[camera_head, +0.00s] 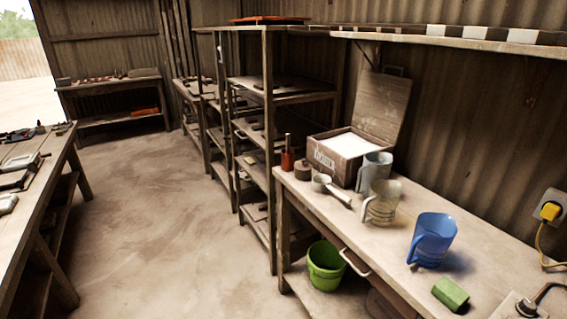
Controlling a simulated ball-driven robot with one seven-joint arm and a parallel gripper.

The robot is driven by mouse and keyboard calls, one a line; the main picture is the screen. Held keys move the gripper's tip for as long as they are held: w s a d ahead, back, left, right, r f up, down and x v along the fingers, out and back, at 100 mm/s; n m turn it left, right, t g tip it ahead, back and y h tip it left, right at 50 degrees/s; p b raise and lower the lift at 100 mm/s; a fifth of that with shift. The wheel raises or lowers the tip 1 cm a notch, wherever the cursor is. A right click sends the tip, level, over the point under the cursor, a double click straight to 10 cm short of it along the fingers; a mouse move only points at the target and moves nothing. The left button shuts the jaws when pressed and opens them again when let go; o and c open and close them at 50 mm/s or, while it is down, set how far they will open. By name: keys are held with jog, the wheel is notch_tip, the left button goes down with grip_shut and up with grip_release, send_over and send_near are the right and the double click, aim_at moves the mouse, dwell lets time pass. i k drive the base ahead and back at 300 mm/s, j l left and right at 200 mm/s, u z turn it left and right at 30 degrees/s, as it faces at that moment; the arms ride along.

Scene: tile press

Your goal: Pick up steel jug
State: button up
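Several jugs stand upright on the workbench (375,233) at the right. A grey, metallic-looking jug (374,172) stands at the back beside an open cardboard box. A paler, cream-grey jug (382,203) stands just in front of it and covers part of its lower body. I cannot tell for sure from the picture which of these two is steel. A blue jug (432,240) stands apart, nearer and to the right, with its handle to the left. My gripper is not in view.
The open box (343,157), a scoop (328,187) and a red-handled tool (288,157) are left of the jugs. A green block (450,294) lies in front. A shelf (470,42) overhangs the bench. A green bucket (326,266) sits below.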

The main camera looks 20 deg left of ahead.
aim_at(377, 165)
jog(key=i+j+u, duration=0.15)
jog(key=i+u, duration=0.95)
jog(key=k, duration=0.1)
